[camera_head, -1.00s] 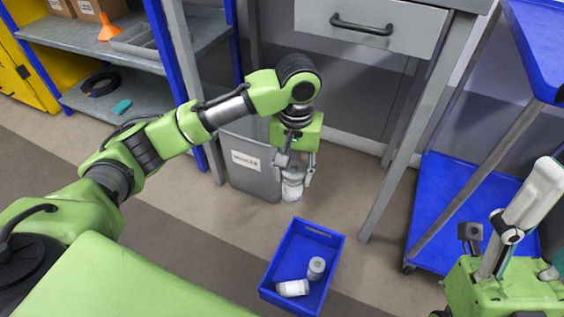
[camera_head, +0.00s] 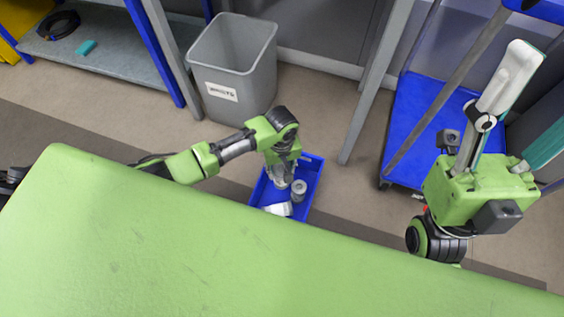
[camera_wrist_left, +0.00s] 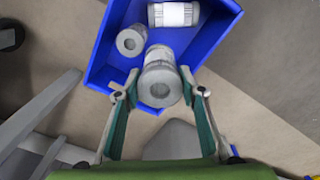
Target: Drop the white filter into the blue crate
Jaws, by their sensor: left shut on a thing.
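My left gripper (camera_head: 284,181) is shut on a white filter (camera_wrist_left: 160,78), which shows between its teal-padded fingers in the left wrist view. In the head view the held filter is mostly hidden by the gripper and overlaps the blue crate (camera_head: 314,178). In the left wrist view it overlaps the crate's near side (camera_wrist_left: 215,35); its exact height is unclear. Inside the crate, one white filter (camera_head: 299,191) stands upright and another (camera_head: 279,209) lies on its side. My right gripper (camera_head: 540,95) is at the right, its fingers apart and empty.
A grey waste bin (camera_head: 235,75) stands behind the crate. A blue cart (camera_head: 425,125) is at the right, and a shelf (camera_head: 105,50) is at the back left. Table legs rise behind the crate. Bare floor surrounds the crate.

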